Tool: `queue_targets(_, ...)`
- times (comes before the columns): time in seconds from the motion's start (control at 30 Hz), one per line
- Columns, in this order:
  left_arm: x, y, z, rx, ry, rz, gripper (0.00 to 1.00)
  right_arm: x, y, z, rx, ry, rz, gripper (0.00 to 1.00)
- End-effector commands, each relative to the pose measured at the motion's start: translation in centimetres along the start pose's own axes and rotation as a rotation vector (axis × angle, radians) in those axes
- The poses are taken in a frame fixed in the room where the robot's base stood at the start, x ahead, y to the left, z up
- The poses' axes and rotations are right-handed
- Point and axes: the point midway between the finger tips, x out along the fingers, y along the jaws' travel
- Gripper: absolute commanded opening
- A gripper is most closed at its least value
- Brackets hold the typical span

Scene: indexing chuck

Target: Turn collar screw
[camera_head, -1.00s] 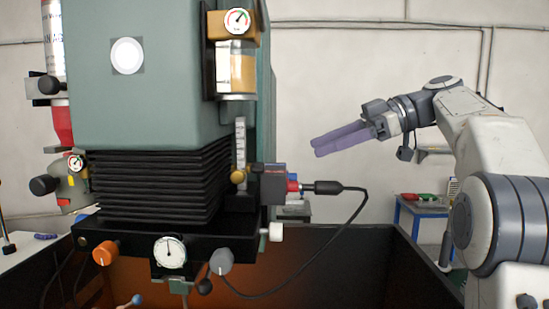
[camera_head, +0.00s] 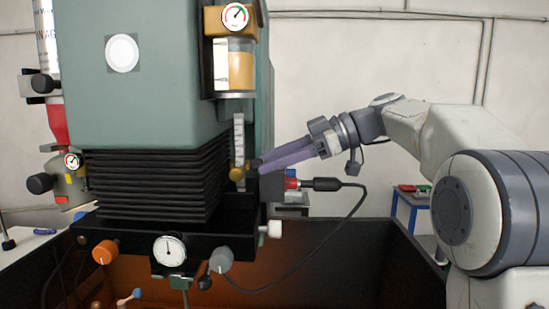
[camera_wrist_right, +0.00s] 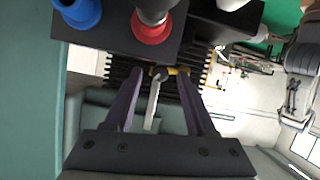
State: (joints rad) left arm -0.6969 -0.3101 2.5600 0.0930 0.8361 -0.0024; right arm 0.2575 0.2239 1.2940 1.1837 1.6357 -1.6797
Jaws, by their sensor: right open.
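A brass-coloured round knob (camera_head: 237,173), which looks like the collar screw, sits at the foot of a white graduated scale (camera_head: 239,140) on the machine's right side. My right gripper (camera_head: 258,165) reaches in from the right with its purple fingers beside the knob. In the right wrist view the fingers (camera_wrist_right: 160,76) are apart, one on each side of the white scale (camera_wrist_right: 153,108), and small brass parts (camera_wrist_right: 170,71) show near their tips. I cannot tell whether a finger touches the knob. My left gripper is not in view.
A dark block with a red-ringed connector (camera_wrist_right: 152,28) lies close to the fingertips; its cable (camera_head: 345,225) loops below my right arm. Black bellows (camera_head: 150,185) and a dial gauge (camera_head: 169,251) are to the left. A blue-framed table (camera_head: 410,212) stands behind.

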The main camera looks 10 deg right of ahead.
Motion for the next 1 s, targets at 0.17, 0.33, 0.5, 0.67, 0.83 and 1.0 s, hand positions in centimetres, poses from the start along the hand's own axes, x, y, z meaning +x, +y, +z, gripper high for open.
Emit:
queue_targets(0.17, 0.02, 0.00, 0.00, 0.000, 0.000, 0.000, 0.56, 0.02, -0.01, 0.00, 0.000, 0.000, -0.001, 0.33)
queue_targets(0.33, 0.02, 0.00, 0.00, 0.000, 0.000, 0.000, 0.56, 0.02, -0.01, -0.01, 0.000, 0.000, -0.001, 0.00)
queue_targets(0.5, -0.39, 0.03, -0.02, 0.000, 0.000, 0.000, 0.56, -0.01, 0.13, -0.09, 0.059, 0.004, -0.026, 0.00)
queue_targets(0.67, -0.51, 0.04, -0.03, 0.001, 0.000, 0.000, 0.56, 0.00, 0.13, -0.03, 0.116, 0.005, -0.049, 0.00)
queue_targets(0.83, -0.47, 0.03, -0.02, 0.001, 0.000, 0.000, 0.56, 0.01, 0.11, -0.02, 0.116, 0.005, -0.048, 0.00)
queue_targets(1.0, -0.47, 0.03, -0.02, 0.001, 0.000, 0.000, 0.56, 0.00, 0.12, -0.02, 0.115, 0.005, -0.048, 0.56)
